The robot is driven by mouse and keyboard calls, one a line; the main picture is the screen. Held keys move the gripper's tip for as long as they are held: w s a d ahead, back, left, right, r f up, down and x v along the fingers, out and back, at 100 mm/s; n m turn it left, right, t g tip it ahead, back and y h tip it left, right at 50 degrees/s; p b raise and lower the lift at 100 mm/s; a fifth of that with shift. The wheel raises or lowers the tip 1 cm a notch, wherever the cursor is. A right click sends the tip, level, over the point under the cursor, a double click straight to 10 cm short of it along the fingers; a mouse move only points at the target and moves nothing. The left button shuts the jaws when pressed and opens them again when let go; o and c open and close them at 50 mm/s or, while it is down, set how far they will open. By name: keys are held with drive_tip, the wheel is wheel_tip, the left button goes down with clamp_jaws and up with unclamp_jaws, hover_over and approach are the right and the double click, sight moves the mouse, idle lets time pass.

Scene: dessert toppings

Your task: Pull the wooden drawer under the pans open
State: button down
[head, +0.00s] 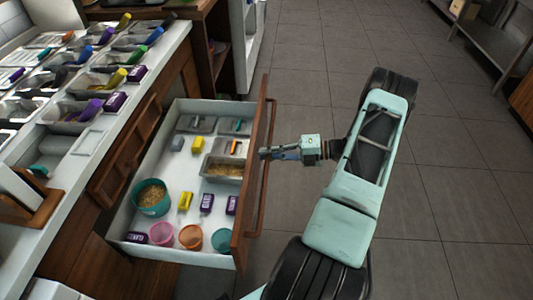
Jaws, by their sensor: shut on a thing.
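The wooden drawer (255,133) stands far out from the counter, under the pans (75,97), in the head view. Its inside is white and its front is brown wood with a long bar handle (266,180). My gripper (266,153) is at the handle, about midway along it, and is shut on it. The fingertips are small in the picture and their exact grip is hard to see. The drawer holds a teal tub (151,198) of grainy topping, a metal pan (222,168), small coloured bowls and several yellow and purple packets.
The white counter (168,52) with pans and coloured scoops runs along the left. Another wooden cabinet (205,25) stands beyond it. The tiled floor (440,170) to the right of the drawer is open. A metal shelf (490,45) stands at the far right.

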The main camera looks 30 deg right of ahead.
drive_tip(key=c, duration=2.2)
unclamp_jaws()
drive_tip(key=shift+c, duration=0.2)
drive_tip(key=v, duration=1.2)
